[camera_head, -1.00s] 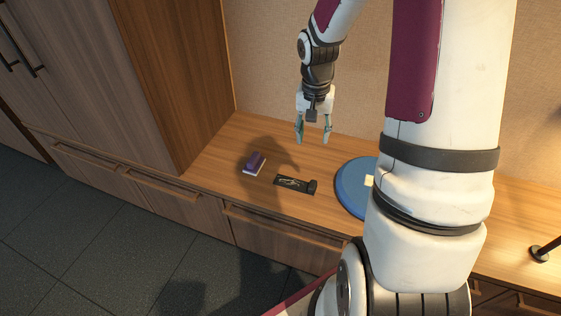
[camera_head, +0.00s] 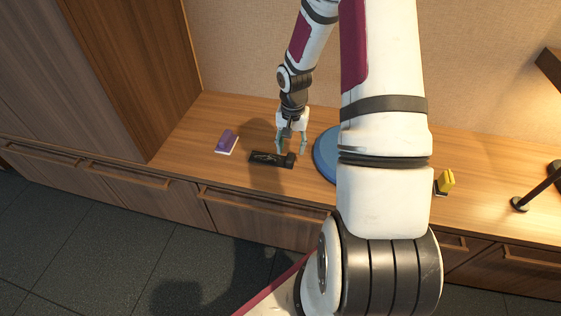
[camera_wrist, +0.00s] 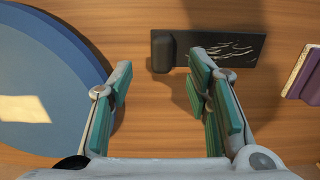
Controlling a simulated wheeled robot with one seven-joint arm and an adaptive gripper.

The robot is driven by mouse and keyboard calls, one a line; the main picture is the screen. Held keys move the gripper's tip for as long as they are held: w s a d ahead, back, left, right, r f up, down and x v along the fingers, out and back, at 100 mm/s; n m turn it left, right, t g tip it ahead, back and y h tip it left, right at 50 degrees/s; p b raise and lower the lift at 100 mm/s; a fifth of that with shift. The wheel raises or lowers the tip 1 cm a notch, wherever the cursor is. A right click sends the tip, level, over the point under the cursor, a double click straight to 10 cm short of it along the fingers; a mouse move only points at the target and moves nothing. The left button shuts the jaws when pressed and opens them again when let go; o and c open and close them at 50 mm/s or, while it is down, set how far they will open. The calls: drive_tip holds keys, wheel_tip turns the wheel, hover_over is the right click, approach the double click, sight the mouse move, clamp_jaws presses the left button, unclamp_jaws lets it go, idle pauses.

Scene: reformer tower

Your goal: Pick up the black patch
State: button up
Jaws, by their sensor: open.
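The black patch (camera_head: 268,159) is a dark flat rectangle with pale streaks, lying on the wooden counter. A raised black block sits at its right end in the head view. The patch also shows at the top of the wrist view (camera_wrist: 222,50), with the block at its left end there. My gripper (camera_head: 290,151) is open and empty, low over the counter beside the block end of the patch. In the wrist view its teal-padded fingers (camera_wrist: 160,78) are apart, and the block appears beyond the gap between them. The exact height above the counter is hard to tell.
A blue round disc (camera_head: 325,155) lies right of the patch, partly behind my arm. A purple block on a white base (camera_head: 227,142) lies left. A yellow block (camera_head: 446,181) and a lamp (camera_head: 519,203) stand farther right. A tall cabinet (camera_head: 130,70) bounds the left.

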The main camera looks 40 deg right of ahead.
sight(290, 157)
wheel_tip(290, 157, down, 5)
drive_tip(key=shift+a+f+b, duration=0.1)
drive_tip(key=shift+f+b, duration=0.05)
drive_tip(key=shift+b, duration=1.05)
clamp_jaws()
